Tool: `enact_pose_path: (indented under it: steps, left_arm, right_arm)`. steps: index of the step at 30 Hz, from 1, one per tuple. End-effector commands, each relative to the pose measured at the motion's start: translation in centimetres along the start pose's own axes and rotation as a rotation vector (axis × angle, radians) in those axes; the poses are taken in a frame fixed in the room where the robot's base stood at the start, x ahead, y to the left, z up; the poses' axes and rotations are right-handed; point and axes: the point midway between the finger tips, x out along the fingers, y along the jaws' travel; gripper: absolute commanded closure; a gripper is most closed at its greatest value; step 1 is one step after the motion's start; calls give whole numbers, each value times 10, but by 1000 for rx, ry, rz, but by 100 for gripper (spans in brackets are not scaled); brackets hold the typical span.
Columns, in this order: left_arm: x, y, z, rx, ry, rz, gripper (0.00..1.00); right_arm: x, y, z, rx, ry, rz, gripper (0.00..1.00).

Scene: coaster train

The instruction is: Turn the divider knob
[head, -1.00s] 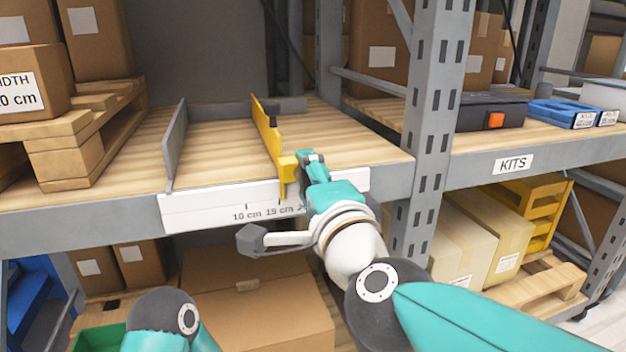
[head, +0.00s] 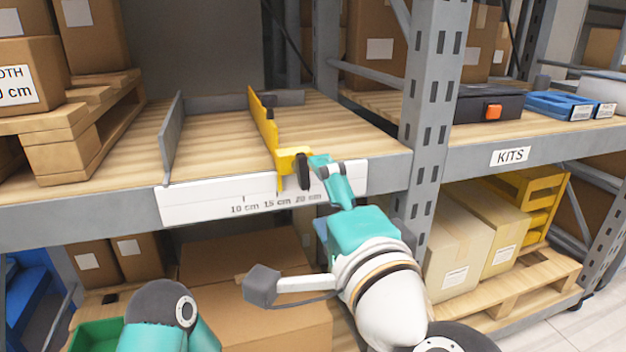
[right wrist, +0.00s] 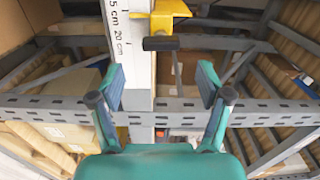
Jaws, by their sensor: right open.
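The yellow divider (head: 262,125) stands upright on the wooden shelf, its front bracket (head: 292,160) over the shelf edge near the 15 cm mark. Its black knob (head: 303,171) sticks out at the front, its long side upright in the head view. In the right wrist view the knob (right wrist: 160,43) is a dark crossbar beside the yellow bracket (right wrist: 172,14). My right gripper (right wrist: 162,85) is open and empty, the knob ahead of its spread fingers and apart from them. In the head view the right gripper (head: 324,170) is just right of the knob. My left gripper is out of view.
A white scale strip (head: 215,203) runs along the shelf front. A grey divider (head: 172,135) stands to the left. The rack's grey upright (head: 435,110) is close on the right. Cartons (head: 250,290) fill the shelf below.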

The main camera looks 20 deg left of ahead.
Motion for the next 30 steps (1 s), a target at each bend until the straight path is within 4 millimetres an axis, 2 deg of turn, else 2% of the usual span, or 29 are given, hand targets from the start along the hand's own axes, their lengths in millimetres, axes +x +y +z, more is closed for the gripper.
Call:
enact_pose_path:
  steps: [3, 9, 20, 23, 26, 29, 30]
  left_arm:
    - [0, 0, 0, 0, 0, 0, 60]
    - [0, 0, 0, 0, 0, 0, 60]
    - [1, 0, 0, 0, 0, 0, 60]
    - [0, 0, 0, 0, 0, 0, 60]
    - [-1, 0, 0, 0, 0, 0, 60]
    - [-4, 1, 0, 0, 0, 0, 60]
    - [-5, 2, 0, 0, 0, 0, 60]
  right_arm:
    - [-23, 0, 0, 1, -1, -2, 23]
    - [-43, 0, -1, 1, 0, -1, 23]
    - [-46, 1, -1, 0, 1, 2, 23]
    - [-44, 3, -8, 3, 16, 7, 23]
    - [-34, 16, -28, 7, 57, 39, 23]
    - [-16, 48, -58, 8, 121, 114, 23]
    - [-8, 67, -72, 8, 149, 156, 23]
